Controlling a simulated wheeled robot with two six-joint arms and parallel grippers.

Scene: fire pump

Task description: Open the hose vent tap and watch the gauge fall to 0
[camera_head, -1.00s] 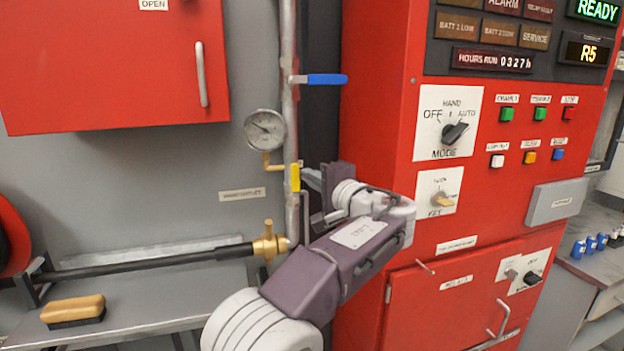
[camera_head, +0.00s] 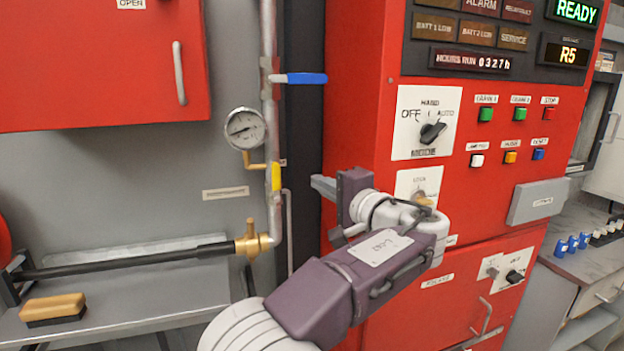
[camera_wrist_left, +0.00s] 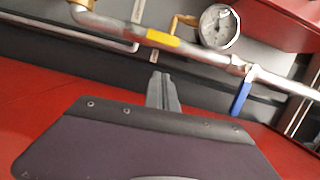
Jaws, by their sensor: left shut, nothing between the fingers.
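The yellow tap handle (camera_head: 276,177) lies along the vertical pipe, below the gauge; it also shows in the wrist view (camera_wrist_left: 163,38). I cannot tell for sure that it is the hose vent tap. The round white gauge (camera_head: 245,128) sits left of the pipe on a brass elbow. Its dark needle seems to point to the lower left; its numbers are too small to read. The gauge also shows in the wrist view (camera_wrist_left: 218,26). My left gripper (camera_head: 322,186) is shut and empty, right of the yellow handle and apart from it. My right gripper is out of view.
A blue lever (camera_head: 305,79) sticks out right from the pipe above. The brass coupling (camera_head: 252,240) and black hose are below. The red control cabinet (camera_head: 355,110) stands close behind my left arm. A brush (camera_head: 53,308) lies on the grey bench. A red box (camera_head: 95,75) hangs upper left.

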